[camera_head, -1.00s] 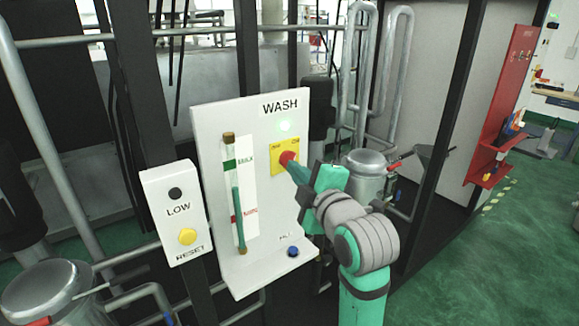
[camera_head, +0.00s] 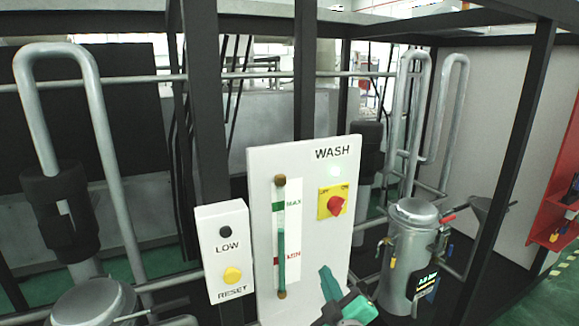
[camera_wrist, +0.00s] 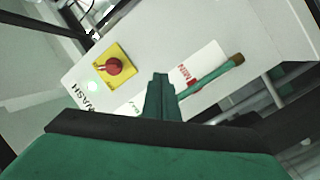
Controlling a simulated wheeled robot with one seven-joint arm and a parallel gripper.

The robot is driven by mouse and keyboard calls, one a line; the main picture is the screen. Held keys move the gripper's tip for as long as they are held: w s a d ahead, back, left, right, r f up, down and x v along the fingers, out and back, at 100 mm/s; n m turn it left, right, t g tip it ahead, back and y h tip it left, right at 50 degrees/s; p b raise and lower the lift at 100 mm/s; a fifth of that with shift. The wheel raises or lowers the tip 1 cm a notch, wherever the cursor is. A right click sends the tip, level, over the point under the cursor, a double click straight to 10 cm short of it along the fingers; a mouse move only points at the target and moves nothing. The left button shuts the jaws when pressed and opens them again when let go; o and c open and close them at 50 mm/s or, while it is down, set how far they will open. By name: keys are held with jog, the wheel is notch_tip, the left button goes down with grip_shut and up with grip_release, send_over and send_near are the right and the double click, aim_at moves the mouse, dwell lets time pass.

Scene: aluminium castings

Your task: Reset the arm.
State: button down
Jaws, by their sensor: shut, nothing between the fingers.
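My gripper (camera_head: 329,283) is low in the head view, in front of the lower right part of the white WASH panel (camera_head: 262,165). Its green fingers are shut and empty. In the wrist view the closed fingertips (camera_wrist: 160,78) point toward the panel, apart from the red knob. The red knob (camera_head: 335,205) sits on a yellow plate and also shows in the wrist view (camera_wrist: 114,66). A green lamp (camera_head: 334,169) glows under the WASH label. The sight tube (camera_head: 281,240) holds green liquid between the MAX and MIN marks.
A white box (camera_head: 226,250) with a dark LOW lamp and a yellow RESET button (camera_head: 232,275) stands left of the panel. A metal canister (camera_head: 410,255) with a red-handled valve stands at right. Black frame posts and pipes surround the panel.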

jog(key=s+a+f+m+g+h, duration=0.1)
jog(key=s+a+f+m, duration=0.25)
jog(key=s+f, duration=0.6)
jog(key=s+a+f+m+h, duration=0.2)
jog(key=s+f+m, duration=0.4)
jog(key=f, duration=0.7)
jog(key=s+a+f, duration=0.2)
jog(key=s, duration=1.2)
jog(key=s+a+f+g, duration=0.1)
jog(key=s, duration=1.3)
jog(key=shift+s+a+f+m+y, duration=0.35)
jog(key=shift+s+f+m+y, duration=0.05)
jog(key=shift+m, duration=0.05)
